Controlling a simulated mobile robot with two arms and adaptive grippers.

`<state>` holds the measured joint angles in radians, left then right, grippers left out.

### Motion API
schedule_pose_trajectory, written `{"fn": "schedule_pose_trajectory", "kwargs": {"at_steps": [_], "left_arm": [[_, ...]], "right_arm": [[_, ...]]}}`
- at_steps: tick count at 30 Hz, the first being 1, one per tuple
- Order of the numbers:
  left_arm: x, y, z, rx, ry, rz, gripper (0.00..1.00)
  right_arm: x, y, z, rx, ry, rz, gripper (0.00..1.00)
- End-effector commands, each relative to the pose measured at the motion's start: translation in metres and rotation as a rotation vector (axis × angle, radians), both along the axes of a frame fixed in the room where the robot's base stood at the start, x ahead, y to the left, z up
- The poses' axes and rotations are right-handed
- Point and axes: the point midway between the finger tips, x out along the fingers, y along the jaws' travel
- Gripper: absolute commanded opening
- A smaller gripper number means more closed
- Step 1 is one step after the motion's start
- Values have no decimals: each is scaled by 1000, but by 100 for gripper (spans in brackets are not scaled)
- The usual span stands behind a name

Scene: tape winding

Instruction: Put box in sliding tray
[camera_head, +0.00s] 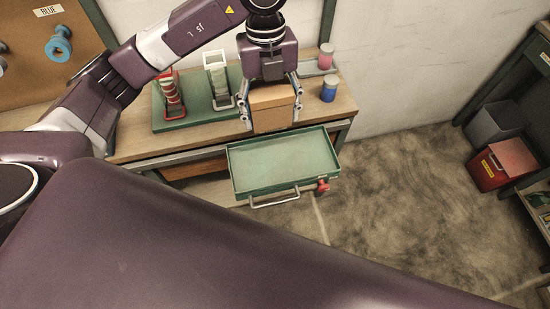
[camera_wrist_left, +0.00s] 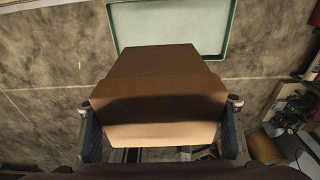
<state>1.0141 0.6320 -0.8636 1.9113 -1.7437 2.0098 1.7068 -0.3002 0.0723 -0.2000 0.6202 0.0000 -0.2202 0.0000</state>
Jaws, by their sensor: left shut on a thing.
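A brown cardboard box (camera_head: 272,109) is held upright between the fingers of my left gripper (camera_head: 270,100), at the table's front edge. In the left wrist view the box (camera_wrist_left: 160,95) fills the middle, with a gripper finger on each side. The green sliding tray (camera_head: 284,192) is pulled out below the table top, in front of the box. It looks empty. Part of the tray also shows beyond the box in the left wrist view (camera_wrist_left: 231,25). I cannot tell the gap between box and table. My right gripper is not in view.
A blue jar (camera_head: 329,89) and a pink jar (camera_head: 326,57) stand right of my gripper. A red bin (camera_head: 502,165) is far right; the floor between is clear.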

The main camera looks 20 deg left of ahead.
Motion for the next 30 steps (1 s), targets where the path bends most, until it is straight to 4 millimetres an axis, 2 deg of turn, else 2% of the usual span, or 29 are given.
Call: {"fn": "schedule_pose_trajectory", "kwargs": {"at_steps": [11, 18, 26, 30], "left_arm": [[-3, -2, -85, -3, 10, -1, 34], [-2, 0, -136, 0, 6, -1, 34], [-1, 0, -162, 0, 5, -1, 34], [-1, -1, -184, 0, 6, 0, 34]], "right_arm": [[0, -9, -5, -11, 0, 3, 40], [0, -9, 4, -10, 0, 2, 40], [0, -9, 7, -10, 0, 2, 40], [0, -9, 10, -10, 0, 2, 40]]}}
